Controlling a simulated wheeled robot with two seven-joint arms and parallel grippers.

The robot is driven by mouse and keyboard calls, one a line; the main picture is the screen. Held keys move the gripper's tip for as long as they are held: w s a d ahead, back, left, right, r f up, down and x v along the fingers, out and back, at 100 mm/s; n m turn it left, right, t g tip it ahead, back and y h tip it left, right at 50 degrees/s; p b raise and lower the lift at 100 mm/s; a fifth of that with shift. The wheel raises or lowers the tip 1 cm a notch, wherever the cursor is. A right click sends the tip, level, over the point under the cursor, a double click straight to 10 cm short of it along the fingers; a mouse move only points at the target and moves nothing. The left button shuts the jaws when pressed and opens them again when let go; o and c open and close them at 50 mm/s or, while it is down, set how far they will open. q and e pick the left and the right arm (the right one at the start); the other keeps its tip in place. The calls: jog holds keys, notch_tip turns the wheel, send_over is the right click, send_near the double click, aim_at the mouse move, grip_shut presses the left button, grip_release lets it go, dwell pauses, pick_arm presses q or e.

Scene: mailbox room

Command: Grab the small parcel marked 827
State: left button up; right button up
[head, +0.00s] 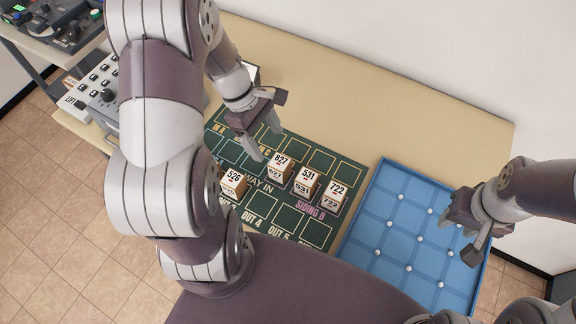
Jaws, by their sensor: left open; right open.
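The small parcel marked 827 (279,167) is a pale box with its number on the top and side. It stands on the green board (287,218), at the left end of a short row with parcel 531 (306,182) and parcel 722 (334,194). My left gripper (266,144) is open and empty, with its fingers pointing down just above and left of parcel 827 in the picture. It looks apart from the parcel. My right gripper (480,247) is open and empty over the right side of the blue tray.
Parcel 526 (233,182) stands left of the row, close to my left arm. The blue tray (352,229) with white studs lies right of the board. A white control box (97,88) is at the left. The tan table (400,110) is clear behind the board.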

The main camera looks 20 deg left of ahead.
aim_at(279, 161)
pick_arm(q)
jog(key=x, duration=1)
jog(key=shift+f, duration=0.7)
jog(key=shift+w+d, duration=0.15)
jog(key=shift+d, duration=0.1)
jog(key=c, duration=1.1)
